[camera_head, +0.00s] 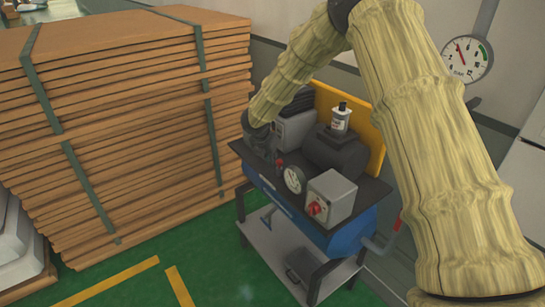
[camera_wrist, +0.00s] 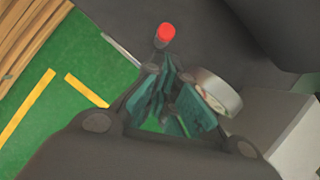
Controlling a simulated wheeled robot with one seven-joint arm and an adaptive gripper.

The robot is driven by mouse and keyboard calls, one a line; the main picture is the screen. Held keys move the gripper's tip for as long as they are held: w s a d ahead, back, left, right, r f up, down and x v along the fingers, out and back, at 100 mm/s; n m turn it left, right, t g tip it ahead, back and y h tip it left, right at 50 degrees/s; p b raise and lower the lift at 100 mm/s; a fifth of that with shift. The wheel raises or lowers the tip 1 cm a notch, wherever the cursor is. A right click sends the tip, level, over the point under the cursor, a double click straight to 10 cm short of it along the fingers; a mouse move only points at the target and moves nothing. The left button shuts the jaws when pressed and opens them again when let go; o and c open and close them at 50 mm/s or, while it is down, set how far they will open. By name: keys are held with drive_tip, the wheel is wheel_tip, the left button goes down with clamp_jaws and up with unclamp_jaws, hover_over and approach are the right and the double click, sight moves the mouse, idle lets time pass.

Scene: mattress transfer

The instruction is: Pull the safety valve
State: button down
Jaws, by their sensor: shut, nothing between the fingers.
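The safety valve seems to be the small red-topped part (camera_head: 279,163) on the dark top of the blue compressor unit, left of the round gauge (camera_head: 294,179). In the wrist view its red cap (camera_wrist: 165,33) stands just beyond the fingers, near the top. My gripper (camera_wrist: 178,98) has its teal finger pads drawn together, with nothing held between them. The red cap is outside the pads. In the head view my gripper's dark body (camera_head: 259,140) is above the unit's left end, and its fingertips are not clear there. The gauge's rim (camera_wrist: 218,92) is right beside the fingers in the wrist view.
A grey box with a red knob (camera_head: 331,197) stands right of the gauge. A dark motor (camera_head: 334,150) and a white bottle (camera_head: 341,118) stand behind. A strapped stack of brown boards (camera_head: 120,120) is at the left. Green floor (camera_head: 215,260) is clear in front.

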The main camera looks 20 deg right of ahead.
drive_tip(key=p+v, duration=0.1)
drive_tip(key=v, duration=0.2)
drive_tip(key=shift+f, duration=0.1)
drive_tip(key=shift+f, duration=0.1)
drive_tip(key=s+a+f+m+g+y+b, duration=0.15)
drive_tip(key=s+f+m, duration=0.25)
drive_tip(key=s+f, duration=0.55)
drive_tip(key=s+a+f+m+g+y, duration=0.1)
drive_tip(key=s+a+f+m+y, duration=0.3)
drive_tip(key=s+f, duration=0.6)
drive_tip(key=s+a+f+m+g, duration=0.2)
drive_tip(key=s+f+m, duration=0.3)
drive_tip(key=s+f, duration=0.45)
drive_tip(key=s+d+f+m, duration=0.1)
drive_tip(key=s+d+m, duration=0.1)
drive_tip(key=s+m, duration=0.3)
drive_tip(key=s+d+f+m+h+b, duration=0.1)
drive_tip(key=s+m, duration=0.4)
drive_tip(key=s, duration=0.9)
drive_tip(key=s+d+f+m+h, duration=0.1)
drive_tip(key=s+d+m, duration=0.3)
drive_tip(key=s, duration=0.6)
drive_tip(key=shift+f+m+b, duration=0.35)
drive_tip(key=shift+f+m, duration=0.05)
drive_tip(key=shift+f, duration=0.05)
drive_tip(key=shift+d+t, duration=0.1)
drive_tip(key=shift+t, duration=0.15)
